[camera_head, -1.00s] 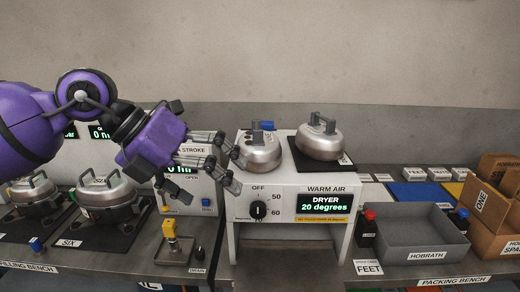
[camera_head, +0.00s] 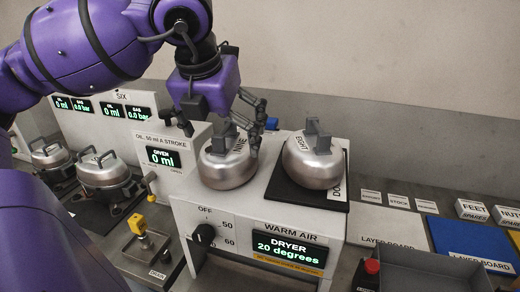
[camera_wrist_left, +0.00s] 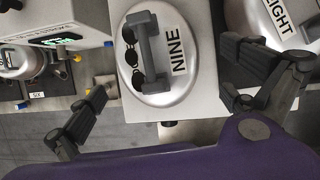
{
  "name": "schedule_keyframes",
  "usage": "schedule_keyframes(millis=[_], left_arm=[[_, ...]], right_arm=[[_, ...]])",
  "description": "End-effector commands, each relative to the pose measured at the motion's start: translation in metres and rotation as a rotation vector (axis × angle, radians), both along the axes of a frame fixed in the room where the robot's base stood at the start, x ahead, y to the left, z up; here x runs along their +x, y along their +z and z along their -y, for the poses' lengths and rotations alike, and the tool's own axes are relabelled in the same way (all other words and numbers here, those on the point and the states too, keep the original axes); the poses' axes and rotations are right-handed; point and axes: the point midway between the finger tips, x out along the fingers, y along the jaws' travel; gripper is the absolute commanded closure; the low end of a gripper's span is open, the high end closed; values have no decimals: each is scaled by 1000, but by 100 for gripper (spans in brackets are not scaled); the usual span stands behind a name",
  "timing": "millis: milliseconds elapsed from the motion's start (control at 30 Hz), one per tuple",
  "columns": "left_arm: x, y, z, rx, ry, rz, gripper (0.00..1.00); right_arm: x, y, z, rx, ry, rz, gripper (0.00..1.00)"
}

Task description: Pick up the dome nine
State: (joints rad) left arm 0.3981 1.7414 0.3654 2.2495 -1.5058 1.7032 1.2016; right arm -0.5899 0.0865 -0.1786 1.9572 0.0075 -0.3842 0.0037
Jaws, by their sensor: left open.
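Dome nine (camera_head: 227,170) is a rounded silver metal dome with a dark grey handle on top, on the left part of the white dryer's top. In the left wrist view, dome nine (camera_wrist_left: 188,88) shows its NINE label, its grey bar handle and dark fittings beside the bar. My left gripper (camera_head: 222,124) is above dome nine, its fingers pointing down. In the left wrist view, my left gripper (camera_wrist_left: 165,92) is open, with fingers spread to either side of the dome and nothing between them gripped. My right gripper is out of view.
Dome eight (camera_head: 312,172) stands close to the right on a black mat (camera_head: 285,190). The dryer (camera_head: 225,215) reads 20 degrees. An oil dispenser (camera_head: 172,137) stands to the left, with more domed units (camera_head: 105,172) beyond. A grey bin (camera_head: 430,272) is at lower right.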

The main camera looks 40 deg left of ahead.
Motion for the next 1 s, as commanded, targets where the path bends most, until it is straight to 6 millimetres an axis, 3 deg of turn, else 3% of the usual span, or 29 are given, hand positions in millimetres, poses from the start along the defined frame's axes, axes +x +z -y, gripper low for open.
schedule_keyframes(millis=[167,700,1000], left_arm=[[2,-7,-1,-1,1,-4,0],[25,-70,-13,0,0,-3,0],[27,-72,-14,0,0,0,3]], right_arm=[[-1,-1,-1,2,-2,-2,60],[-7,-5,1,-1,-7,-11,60],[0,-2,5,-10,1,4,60]])
